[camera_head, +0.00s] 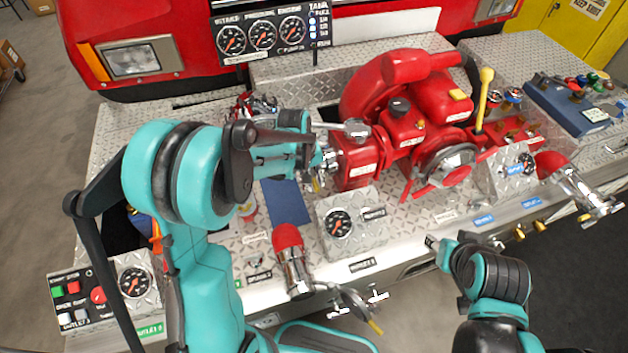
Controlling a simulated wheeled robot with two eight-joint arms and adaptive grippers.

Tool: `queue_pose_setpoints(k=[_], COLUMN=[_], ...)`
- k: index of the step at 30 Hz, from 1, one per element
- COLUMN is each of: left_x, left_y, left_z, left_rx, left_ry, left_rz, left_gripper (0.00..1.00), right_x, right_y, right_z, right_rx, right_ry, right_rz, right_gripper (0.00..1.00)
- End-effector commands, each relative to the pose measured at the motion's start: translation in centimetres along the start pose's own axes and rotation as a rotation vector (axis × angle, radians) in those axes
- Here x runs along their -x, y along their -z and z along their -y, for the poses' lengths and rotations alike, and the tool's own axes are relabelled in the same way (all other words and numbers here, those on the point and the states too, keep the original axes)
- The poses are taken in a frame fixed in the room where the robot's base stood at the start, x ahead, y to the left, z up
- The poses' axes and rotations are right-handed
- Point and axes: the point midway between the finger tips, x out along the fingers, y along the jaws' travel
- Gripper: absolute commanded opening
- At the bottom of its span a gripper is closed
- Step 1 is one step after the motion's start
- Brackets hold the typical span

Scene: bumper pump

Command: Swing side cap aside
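The red pump (400,100) stands on the metal deck of the truck. Its side inlet, on the pump's left side, has a silver side cap (329,158) seen edge-on. My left gripper (312,150) is at this cap, with its fingers pointing right at it. The arm hides part of the cap, and I cannot tell whether the fingers are closed on it. A silver lever (350,128) with a rounded end lies just above the cap. My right gripper (437,243) is low on the right, in front of the deck edge, away from the pump; its fingers are too small to read.
A gauge panel (265,35) stands behind. A gauge box (352,222) and a red-capped outlet (290,255) sit in front of the pump. A yellow-knobbed lever (484,95) and another red-capped outlet (560,170) are to the right. A switch panel (100,295) is at lower left.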

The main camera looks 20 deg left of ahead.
Motion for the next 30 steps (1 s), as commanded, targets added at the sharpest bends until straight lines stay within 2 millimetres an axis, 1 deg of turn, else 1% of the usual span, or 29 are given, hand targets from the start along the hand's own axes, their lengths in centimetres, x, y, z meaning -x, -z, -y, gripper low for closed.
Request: queue_pose_setpoints(k=[1,2,11,16,23,30], left_x=[0.0,0.0,0.0,0.2,0.6,1.2], left_y=[0.0,0.0,0.0,0.1,0.8,2.3], left_z=[0.0,0.0,0.1,0.9,3.1,6.2], left_rx=[0.0,0.0,-0.009,-0.052,-0.193,-0.409], left_ry=[0.0,0.0,0.0,0.0,0.0,0.0], left_rz=[0.0,0.0,0.002,0.011,0.039,0.082], left_gripper=[0.03,0.0,0.0,0.0,0.0,0.0], right_x=[0.0,0.0,0.0,-0.1,-0.3,-0.6], right_y=[0.0,0.0,0.0,-0.1,-0.2,-0.4], right_z=[0.0,0.0,0.0,0.0,0.0,0.0], right_rx=[0.0,0.0,0.0,0.0,0.0,0.0], right_ry=[0.0,0.0,0.0,0.0,0.0,0.0], right_rz=[0.0,0.0,0.0,0.0,0.0,0.0], right_gripper=[0.4,0.4,0.4,0.4,0.4,0.4])
